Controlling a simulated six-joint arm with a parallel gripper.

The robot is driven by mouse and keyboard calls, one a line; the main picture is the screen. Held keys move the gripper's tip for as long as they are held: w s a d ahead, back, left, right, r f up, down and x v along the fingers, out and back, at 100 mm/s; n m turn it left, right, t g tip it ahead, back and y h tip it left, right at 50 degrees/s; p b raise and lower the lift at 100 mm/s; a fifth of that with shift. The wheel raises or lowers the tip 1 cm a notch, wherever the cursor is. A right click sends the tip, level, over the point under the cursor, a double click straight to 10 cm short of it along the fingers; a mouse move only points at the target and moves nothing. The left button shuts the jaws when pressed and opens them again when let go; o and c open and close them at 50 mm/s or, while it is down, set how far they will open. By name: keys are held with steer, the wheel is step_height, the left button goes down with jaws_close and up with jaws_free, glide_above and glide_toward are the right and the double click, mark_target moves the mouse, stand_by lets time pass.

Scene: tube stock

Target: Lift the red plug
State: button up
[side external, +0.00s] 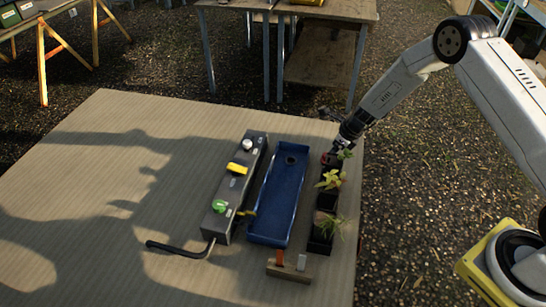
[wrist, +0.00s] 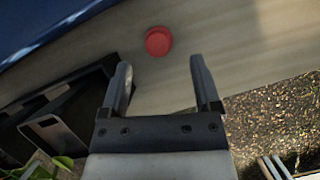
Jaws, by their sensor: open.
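The red plug (wrist: 158,41) is a small round red disc on the table top in the wrist view. It lies just beyond my fingertips, roughly centred between them and apart from both. My gripper (wrist: 160,64) is open with nothing between its fingers. In the side view my gripper (side external: 338,147) is low at the far end of the row of plant pots, near the table's right edge. A small reddish patch shows beside it there, but I cannot tell whether that is the plug.
A blue tray (side external: 262,237) lies left of the black plant pots (side external: 320,243). A small wooden block (side external: 289,272) with an orange peg sits in front. The table's left part is clear.

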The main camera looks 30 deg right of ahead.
steer(key=shift+w+f, duration=0.1)
steer(key=shift+f, duration=0.15)
steer(key=shift+x, duration=2.5)
steer(key=shift+w+a, duration=0.1)
steer(key=shift+a, duration=0.1)
jaws_close()
